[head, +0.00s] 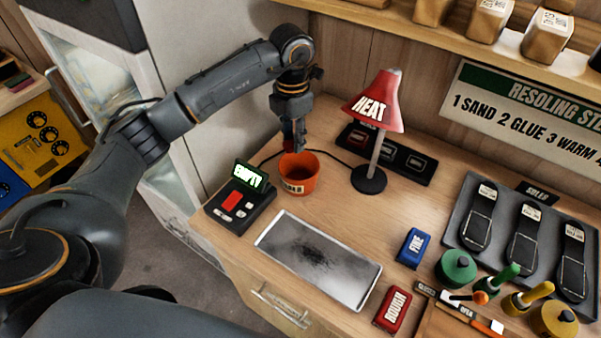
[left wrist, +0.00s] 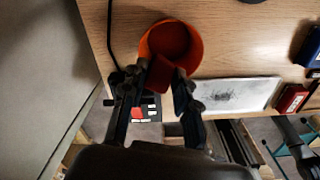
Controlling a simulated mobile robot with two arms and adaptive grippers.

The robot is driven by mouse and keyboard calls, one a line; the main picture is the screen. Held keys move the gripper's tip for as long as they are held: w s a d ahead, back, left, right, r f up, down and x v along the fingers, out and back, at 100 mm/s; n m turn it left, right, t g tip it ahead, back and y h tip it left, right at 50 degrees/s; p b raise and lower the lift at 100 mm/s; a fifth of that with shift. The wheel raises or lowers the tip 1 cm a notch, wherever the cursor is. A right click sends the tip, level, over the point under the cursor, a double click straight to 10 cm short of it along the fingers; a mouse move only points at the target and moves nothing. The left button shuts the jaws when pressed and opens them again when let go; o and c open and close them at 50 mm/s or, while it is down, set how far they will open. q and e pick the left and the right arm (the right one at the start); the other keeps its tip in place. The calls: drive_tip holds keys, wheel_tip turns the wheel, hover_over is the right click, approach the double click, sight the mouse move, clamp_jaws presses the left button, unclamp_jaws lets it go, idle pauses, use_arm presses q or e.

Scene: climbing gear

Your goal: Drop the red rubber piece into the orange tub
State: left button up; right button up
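The orange tub (head: 299,183) stands upright on the bench near its left end, and it also shows in the left wrist view (left wrist: 195,52). My left gripper (head: 295,147) points down just above the tub's back rim. In the left wrist view its two fingers (left wrist: 163,78) are closed on the red rubber piece (left wrist: 159,76). The piece shows against the tub's opening there. In the head view only a bit of red (head: 289,145) shows beside the fingers.
A red HEAT lamp (head: 374,107) stands right of the tub. A black device with an EMPTY display (head: 251,177) sits front left, and a grey metal tray (head: 368,290) lies in front. FINE (head: 413,246) and ROUGH (head: 394,309) blocks lie further right.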

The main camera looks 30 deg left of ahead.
use_arm(q)
drive_tip(key=o, duration=0.4)
drive_tip(key=shift+r, duration=0.1)
wheel_tip(320, 180, up, 7)
drive_tip(key=shift+r, duration=0.15)
idle(0.6)
